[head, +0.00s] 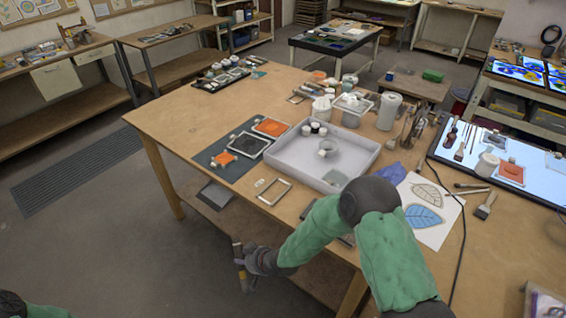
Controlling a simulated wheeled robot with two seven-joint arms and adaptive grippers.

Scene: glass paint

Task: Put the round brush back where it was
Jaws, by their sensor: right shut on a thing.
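My right gripper (244,262) is shut on a slim, upright thing with a brown upper part, which looks like the round brush (237,247). It is held out over the floor, in front of the table's near edge and clear of the table. The gripper hides its middle, and its tip is too small to make out. A flat brush (486,206) and a thin tool (470,192) lie beside the leaf drawing. My left gripper is out of view; only part of my left arm shows at bottom left.
The wooden table (185,125) carries a grey tray (368,158), a dark mat with orange panes (271,127), an empty frame (273,191), a leaf drawing (422,212), a paper roll (388,110) and a blue cloth (388,173). A cable crosses the right side.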

